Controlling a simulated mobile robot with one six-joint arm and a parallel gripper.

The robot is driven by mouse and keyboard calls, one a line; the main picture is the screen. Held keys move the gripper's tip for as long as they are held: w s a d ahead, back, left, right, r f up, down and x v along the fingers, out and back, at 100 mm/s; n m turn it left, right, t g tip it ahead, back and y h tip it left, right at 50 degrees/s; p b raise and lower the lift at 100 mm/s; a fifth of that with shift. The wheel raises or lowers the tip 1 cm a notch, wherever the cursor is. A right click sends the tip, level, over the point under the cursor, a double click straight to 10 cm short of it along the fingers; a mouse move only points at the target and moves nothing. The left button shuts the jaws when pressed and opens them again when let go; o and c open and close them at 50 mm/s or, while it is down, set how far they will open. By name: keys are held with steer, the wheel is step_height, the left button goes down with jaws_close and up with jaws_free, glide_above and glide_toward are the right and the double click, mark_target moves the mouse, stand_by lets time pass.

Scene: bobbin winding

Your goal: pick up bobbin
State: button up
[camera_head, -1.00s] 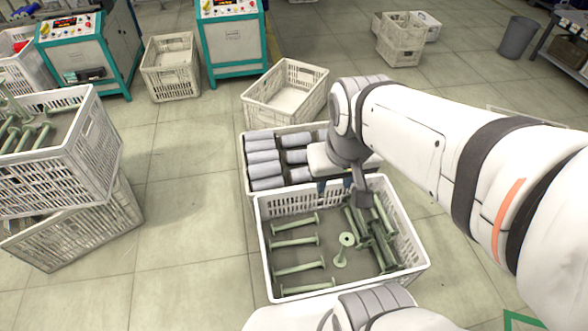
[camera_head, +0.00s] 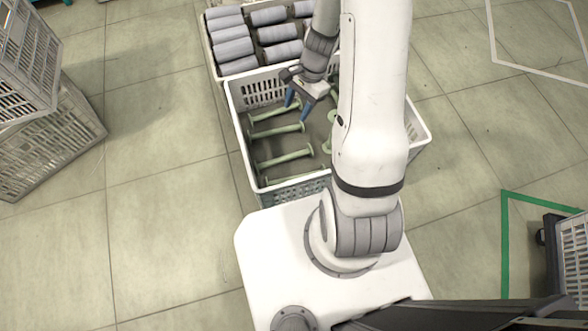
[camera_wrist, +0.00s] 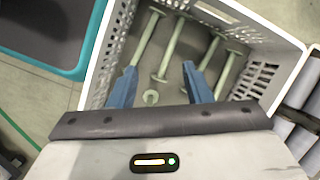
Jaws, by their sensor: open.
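Several pale green bobbins lie in a white crate (camera_head: 234,112) in front of my base. In the head view one bobbin (camera_head: 285,158) lies mid-crate, another (camera_head: 277,132) just behind it, and a third (camera_head: 272,112) near the far wall. My gripper (camera_head: 296,108) is open and empty over the crate, close above the bobbins at its far left part. In the wrist view the two blue fingers of my gripper (camera_wrist: 158,84) point into the crate, with a bobbin (camera_wrist: 173,50) lying ahead between them. My arm hides the crate's right part.
Behind it, a second crate (camera_head: 210,58) holds several grey wound bobbins. Stacked crates (camera_head: 50,140) stand at the left. A dark cart with a crate (camera_head: 572,255) is at the right edge. Tiled floor is free on both sides.

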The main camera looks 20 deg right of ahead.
mark_target(299, 176)
steer(key=s+f+m+b, duration=0.1)
steer(key=f+b, duration=0.3)
steer(key=f, duration=0.7)
steer(key=s+f+m+g+b, duration=0.1)
steer(key=s+f+m+b, duration=0.1)
steer(key=f, duration=0.9)
steer(key=s+f+m+y+b, duration=0.1)
steer(key=f+m+b, duration=0.3)
steer(key=f, duration=0.7)
steer(key=shift+s+d+b, duration=0.1)
steer(key=shift+s+b, duration=0.6)
steer(key=shift+b, duration=0.3)
steer(key=shift+s+a+f, duration=0.15)
steer(key=shift+a+f, duration=0.15)
steer(key=shift+f, duration=0.2)
steer(key=shift+c, duration=0.3)
jaws_close()
